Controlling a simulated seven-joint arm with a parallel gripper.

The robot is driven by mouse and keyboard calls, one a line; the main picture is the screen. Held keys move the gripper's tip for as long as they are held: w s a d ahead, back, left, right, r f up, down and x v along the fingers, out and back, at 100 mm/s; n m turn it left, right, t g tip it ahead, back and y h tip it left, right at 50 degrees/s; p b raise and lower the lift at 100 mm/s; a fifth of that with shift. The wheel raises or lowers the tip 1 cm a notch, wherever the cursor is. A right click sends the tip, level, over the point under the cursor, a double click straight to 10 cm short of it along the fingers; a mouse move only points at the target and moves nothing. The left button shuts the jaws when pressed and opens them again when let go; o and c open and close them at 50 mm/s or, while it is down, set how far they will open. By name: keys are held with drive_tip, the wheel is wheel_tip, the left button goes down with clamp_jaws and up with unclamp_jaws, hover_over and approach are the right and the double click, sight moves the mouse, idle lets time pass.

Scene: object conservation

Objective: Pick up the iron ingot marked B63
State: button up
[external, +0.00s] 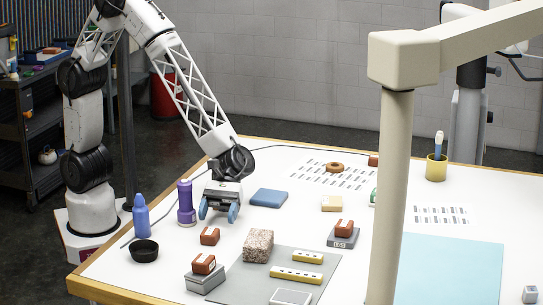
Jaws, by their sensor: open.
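No marking that I can read as B63 shows in the external view. Another grey block (206,281) lies at the mat's left edge under a labelled red-brown block (204,263). A third labelled red-brown block (210,236) lies alone on the table. My gripper (219,212) is open and empty, pointing down with blue fingertips. It is above or near the table, just behind the lone red-brown block, touching nothing I can make out.
A purple flashlight-like object (186,203), a blue bottle (141,216) and a black bowl (144,252) stand left of my gripper. A blue slab (269,198) lies right of it. A speckled block (258,246) and two cream bars stand on the grey mat (310,262). A beige post (392,190) blocks part of the view.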

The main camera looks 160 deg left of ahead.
sight(211, 230)
drive_tip(key=shift+x, duration=2.25)
drive_tip(key=shift+s+d+r, duration=0.1)
drive_tip(key=shift+d, duration=0.05)
drive_tip(key=shift+c, duration=0.4)
drive_tip(key=c, duration=1.2)
